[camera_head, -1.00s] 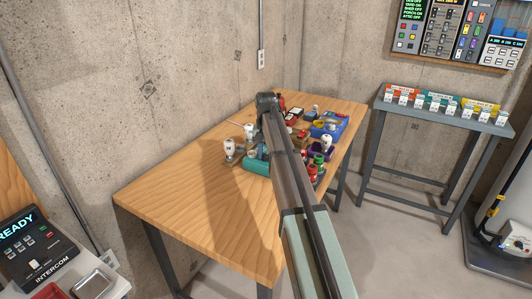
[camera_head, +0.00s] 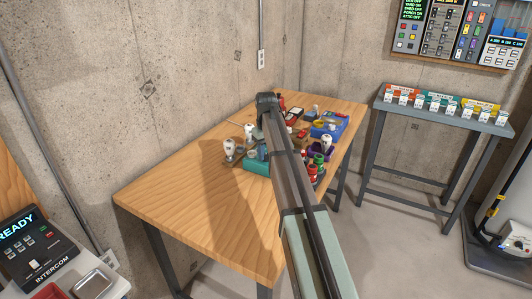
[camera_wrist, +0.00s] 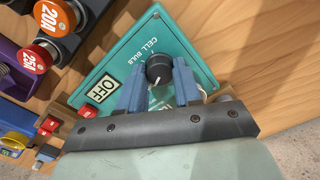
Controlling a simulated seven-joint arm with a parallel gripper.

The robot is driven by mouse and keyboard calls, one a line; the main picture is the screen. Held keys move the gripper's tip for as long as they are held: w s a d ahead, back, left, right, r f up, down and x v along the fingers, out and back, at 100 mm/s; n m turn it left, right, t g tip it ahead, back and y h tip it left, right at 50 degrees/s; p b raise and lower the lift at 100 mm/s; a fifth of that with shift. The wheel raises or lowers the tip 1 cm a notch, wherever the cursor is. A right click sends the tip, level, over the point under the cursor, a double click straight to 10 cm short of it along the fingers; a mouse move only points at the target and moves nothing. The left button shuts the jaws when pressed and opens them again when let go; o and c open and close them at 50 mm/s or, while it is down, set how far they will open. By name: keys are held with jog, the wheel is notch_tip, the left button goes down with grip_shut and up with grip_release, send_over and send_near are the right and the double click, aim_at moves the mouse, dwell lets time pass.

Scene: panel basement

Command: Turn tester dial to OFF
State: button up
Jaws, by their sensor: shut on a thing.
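The teal tester (camera_wrist: 175,32) lies under my gripper in the wrist view, with the words CELL and BULB and a pale OFF label (camera_wrist: 98,95) on its face. Its black dial (camera_wrist: 158,68) sits between the two blue fingers of my gripper (camera_wrist: 160,80), which is shut on it. White marks show around the dial; its exact setting is hard to read. In the head view part of the teal tester (camera_head: 257,166) shows on the wooden table (camera_head: 190,215), beside my arm, which hides the rest and the gripper.
Orange and red round fuses (camera_wrist: 34,57) and small red blocks (camera_wrist: 88,111) lie close to the tester. White bulbs (camera_head: 230,146) stand left of my arm, and a blue bin (camera_head: 328,125) lies behind it. The table's near left is clear.

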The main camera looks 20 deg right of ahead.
aim_at(266, 155)
dwell(0.4)
jog(key=o, duration=1)
jog(key=shift+o, duration=0.2)
jog(key=shift+r, duration=0.1)
notch_tip(266, 155, up, 14)
jog(key=shift+f, duration=0.2)
